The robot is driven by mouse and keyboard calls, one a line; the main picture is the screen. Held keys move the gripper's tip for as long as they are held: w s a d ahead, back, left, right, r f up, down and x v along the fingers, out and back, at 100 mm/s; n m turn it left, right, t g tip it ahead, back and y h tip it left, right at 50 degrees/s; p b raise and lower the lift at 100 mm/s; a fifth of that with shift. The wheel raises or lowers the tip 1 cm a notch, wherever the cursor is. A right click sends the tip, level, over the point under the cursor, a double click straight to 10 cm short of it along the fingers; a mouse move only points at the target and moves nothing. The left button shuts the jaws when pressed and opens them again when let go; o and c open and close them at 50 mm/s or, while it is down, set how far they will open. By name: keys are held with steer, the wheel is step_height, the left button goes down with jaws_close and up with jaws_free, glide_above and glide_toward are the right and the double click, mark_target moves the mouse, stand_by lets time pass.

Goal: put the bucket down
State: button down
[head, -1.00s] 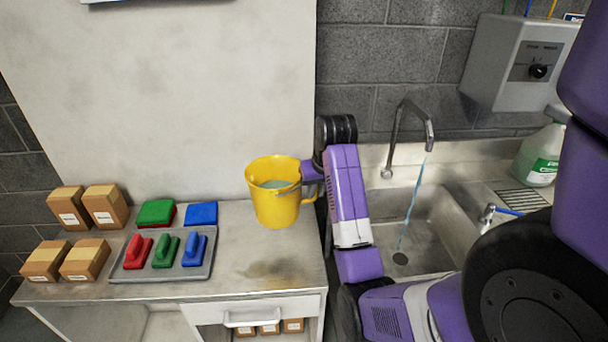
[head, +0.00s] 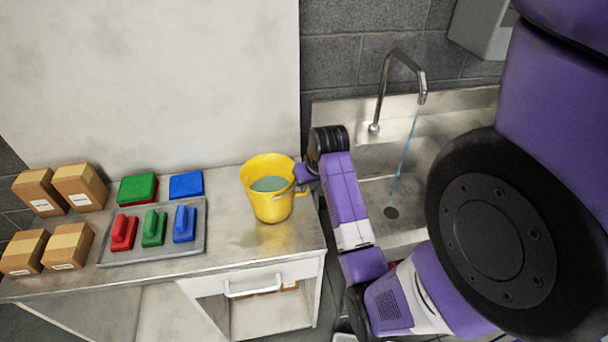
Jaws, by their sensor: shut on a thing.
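The yellow bucket (head: 268,205) is upright at the right end of the grey worktop (head: 215,255), with bluish water inside. Its base looks at or very close to the worktop; I cannot tell whether it touches. My gripper (head: 303,174) is at the bucket's right side, shut on it near the handle and rim. The fingertips are mostly hidden by the bucket and the wrist.
Left of the bucket is a grey tray (head: 203,236) with red, green and blue handled pads. Green (head: 138,188) and blue (head: 186,185) pads lie behind it. Several cardboard boxes (head: 80,186) stand far left. A sink (head: 420,160) with running tap (head: 384,90) is at right.

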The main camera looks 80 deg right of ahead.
steer(key=shift+f, duration=0.15)
steer(key=c, duration=1.4)
jaws_free()
steer(key=shift+f, duration=0.1)
steer(key=shift+v, duration=6.1)
